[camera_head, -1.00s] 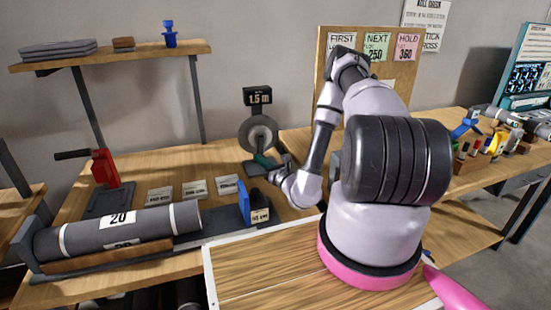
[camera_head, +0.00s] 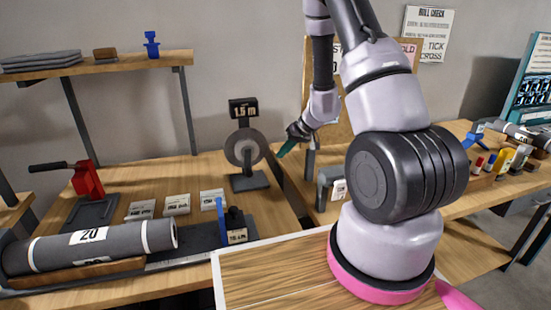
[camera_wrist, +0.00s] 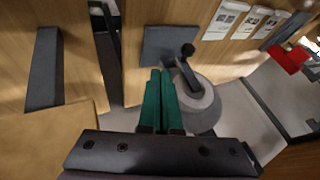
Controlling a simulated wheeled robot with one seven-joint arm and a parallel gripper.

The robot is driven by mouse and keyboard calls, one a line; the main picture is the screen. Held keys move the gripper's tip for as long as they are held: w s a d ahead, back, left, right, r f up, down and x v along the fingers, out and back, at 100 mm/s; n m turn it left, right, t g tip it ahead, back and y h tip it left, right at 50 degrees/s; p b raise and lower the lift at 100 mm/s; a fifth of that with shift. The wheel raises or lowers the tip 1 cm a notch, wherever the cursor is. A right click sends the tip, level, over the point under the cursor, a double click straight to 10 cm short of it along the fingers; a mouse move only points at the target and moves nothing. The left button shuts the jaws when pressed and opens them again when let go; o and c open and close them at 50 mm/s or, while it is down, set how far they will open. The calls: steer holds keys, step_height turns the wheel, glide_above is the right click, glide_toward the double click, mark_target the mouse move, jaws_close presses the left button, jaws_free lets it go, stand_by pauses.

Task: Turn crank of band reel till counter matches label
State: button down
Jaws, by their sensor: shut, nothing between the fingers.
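The band reel (camera_head: 245,150) is a grey disc on a stand with a dark flat base on the left bench. Its counter (camera_head: 243,110) above the disc reads 1.5 m. In the wrist view the reel disc (camera_wrist: 203,108) is right of my fingers, and the crank knob (camera_wrist: 188,49), black on a short arm, shows beyond the fingertips. My gripper (camera_head: 283,152) has green fingers; it is shut, empty and right of the reel, apart from the crank. The fingers also show in the wrist view (camera_wrist: 160,75). Which label belongs to the counter is unclear.
A grey roll marked 20 (camera_head: 90,246) lies in a cradle at front left, with a blue upright stop (camera_head: 220,220) to its right. Several white cards (camera_head: 176,204) and a red clamp with a black handle (camera_head: 88,180) stand behind. A pinboard (camera_head: 330,120) is behind my arm.

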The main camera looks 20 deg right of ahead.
mark_target(248, 153)
steer(key=x, duration=0.9)
steer(key=a, duration=0.2)
steer(key=shift+a+r, duration=0.1)
steer(key=shift+a, duration=0.75)
